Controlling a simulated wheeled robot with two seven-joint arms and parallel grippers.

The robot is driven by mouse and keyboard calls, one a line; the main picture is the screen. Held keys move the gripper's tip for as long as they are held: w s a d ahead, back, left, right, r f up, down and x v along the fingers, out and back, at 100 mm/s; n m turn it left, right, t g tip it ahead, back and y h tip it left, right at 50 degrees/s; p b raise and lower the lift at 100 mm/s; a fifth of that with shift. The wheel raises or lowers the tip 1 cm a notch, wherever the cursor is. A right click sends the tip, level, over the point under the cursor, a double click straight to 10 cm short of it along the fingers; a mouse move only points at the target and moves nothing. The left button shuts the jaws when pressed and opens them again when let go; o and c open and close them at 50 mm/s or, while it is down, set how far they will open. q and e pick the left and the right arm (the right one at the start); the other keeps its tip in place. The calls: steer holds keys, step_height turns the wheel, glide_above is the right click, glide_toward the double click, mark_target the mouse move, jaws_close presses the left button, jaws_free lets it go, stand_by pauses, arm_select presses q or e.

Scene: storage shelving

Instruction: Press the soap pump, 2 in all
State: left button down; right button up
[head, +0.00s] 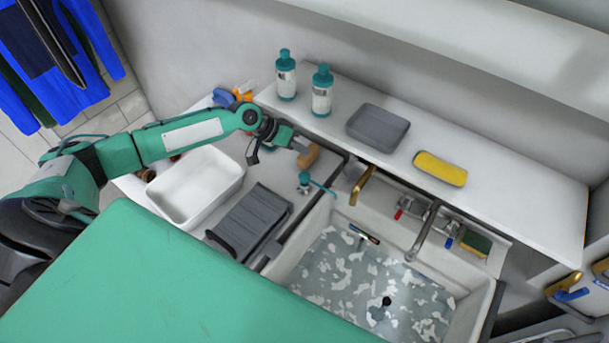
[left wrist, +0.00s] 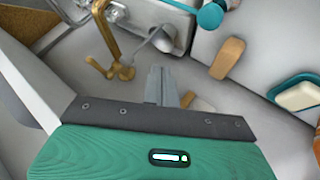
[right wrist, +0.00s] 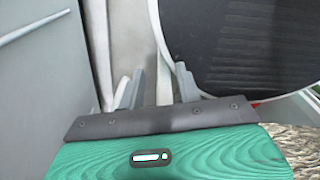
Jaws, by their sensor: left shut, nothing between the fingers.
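A teal pump head with a thin spout (head: 305,180), which looks like the soap pump, stands at the sink's back left corner, its spout pointing right. In the left wrist view a round teal top (left wrist: 210,15) at the upper edge looks like the same pump. My left gripper (head: 297,147) is above the counter, behind and slightly left of the pump, apart from it. Its fingers (left wrist: 160,85) are together and empty. My right gripper (right wrist: 157,88) shows only in its wrist view, with its fingers apart and nothing clearly held.
A wooden-coloured piece (head: 308,157) is beside my left gripper. A gold tap-like fitting (head: 361,186) and the steel tap (head: 425,228) stand along the sink. Two teal-capped bottles (head: 286,75), a grey tray (head: 378,128) and a yellow sponge (head: 440,169) occupy the ledge. A white basin (head: 195,188) is left.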

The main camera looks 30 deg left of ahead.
arm_select(q)
steer(key=b, duration=0.6)
glide_toward(305, 176)
steer(key=w+d, duration=0.1)
steer(key=w+d+f, duration=0.1)
steer(key=d, duration=0.1)
steer(key=w+d+f, duration=0.1)
steer(key=d, duration=0.1)
steer(key=shift+w, duration=0.2)
steer(key=shift+f+b, duration=0.35)
stand_by(0.9)
steer(key=shift+f, duration=0.4)
steer(key=shift+s+f+b, duration=0.1)
steer(key=shift+f+b, duration=0.85)
steer(key=shift+f, duration=0.1)
stand_by(0.7)
steer(key=shift+r, duration=0.1)
steer(key=shift+r+p, duration=1.05)
steer(key=shift+r, duration=0.25)
